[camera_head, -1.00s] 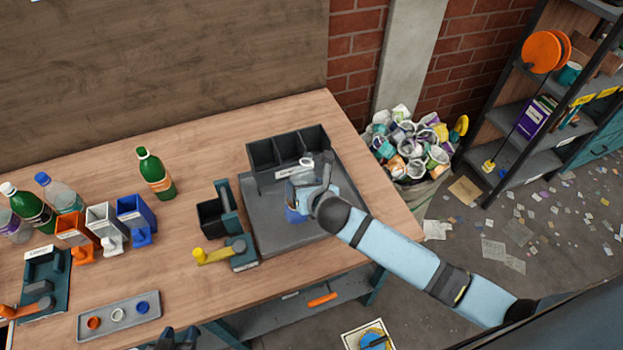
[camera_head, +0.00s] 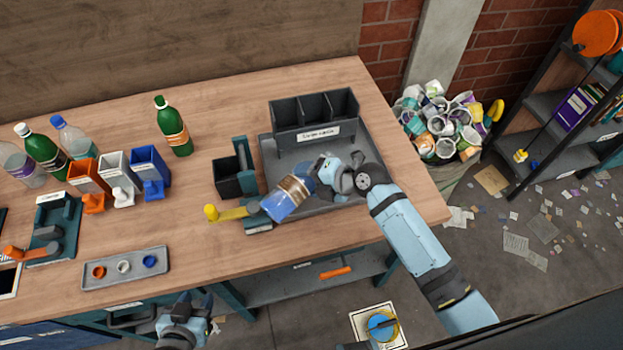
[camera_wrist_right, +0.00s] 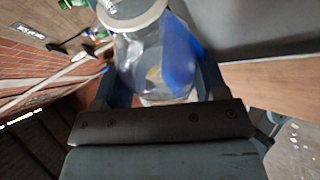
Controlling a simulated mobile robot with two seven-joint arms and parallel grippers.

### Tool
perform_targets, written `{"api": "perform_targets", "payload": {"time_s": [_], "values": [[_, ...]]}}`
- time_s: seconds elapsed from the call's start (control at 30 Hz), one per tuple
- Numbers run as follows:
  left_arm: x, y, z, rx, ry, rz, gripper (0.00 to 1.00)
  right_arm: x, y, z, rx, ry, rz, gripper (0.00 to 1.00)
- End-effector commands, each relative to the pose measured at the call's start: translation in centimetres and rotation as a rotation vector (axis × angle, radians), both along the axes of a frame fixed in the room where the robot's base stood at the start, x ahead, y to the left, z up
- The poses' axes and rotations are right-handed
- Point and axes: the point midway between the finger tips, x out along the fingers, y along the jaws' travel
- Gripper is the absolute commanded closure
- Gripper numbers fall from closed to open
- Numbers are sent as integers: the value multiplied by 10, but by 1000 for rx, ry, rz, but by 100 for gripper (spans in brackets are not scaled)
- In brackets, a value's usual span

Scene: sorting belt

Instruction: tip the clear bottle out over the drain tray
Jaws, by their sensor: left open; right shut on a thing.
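The clear bottle (camera_head: 288,196) has a brown band and a bluish end. It lies steeply tilted over the left front of the grey drain tray (camera_head: 284,154), its bluish end pointing down-left near the tray's front left edge. My right gripper (camera_head: 326,172) is shut on it from the right. In the right wrist view the bottle (camera_wrist_right: 150,62) is see-through with a pale ring and a blue patch, between the fingers. I cannot tell whether liquid is running out. My left gripper (camera_head: 192,304) is open and empty, low in front of the table edge.
A black three-bin box (camera_head: 305,134) stands at the tray's back. A yellow-handled lever (camera_head: 228,213) and a black cup (camera_head: 228,184) are left of the tray. A green bottle (camera_head: 174,128), coloured bins (camera_head: 118,165) and a small-caps tray (camera_head: 118,279) stand further left.

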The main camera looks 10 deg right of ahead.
Motion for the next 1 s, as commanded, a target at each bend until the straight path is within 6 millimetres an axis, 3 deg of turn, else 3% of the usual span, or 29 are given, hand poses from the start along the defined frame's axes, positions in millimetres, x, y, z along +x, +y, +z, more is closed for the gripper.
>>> {"api": "perform_targets", "payload": {"time_s": [0.03, 0.43, 0.8, 1.0], "values": [[2, -2, -12, -3, -1, -3, 57, 0, 0, -9, 27, 17, 1, 74], [6, -6, -50, -9, -12, -8, 57, 0, 0, -23, 220, 138, 1, 74], [4, -4, -85, -6, -2, -5, 57, 5, -7, 2, 448, 278, 1, 74], [4, -4, -87, -10, 1, -2, 57, 5, -8, 8, 490, 307, 2, 74]]}}
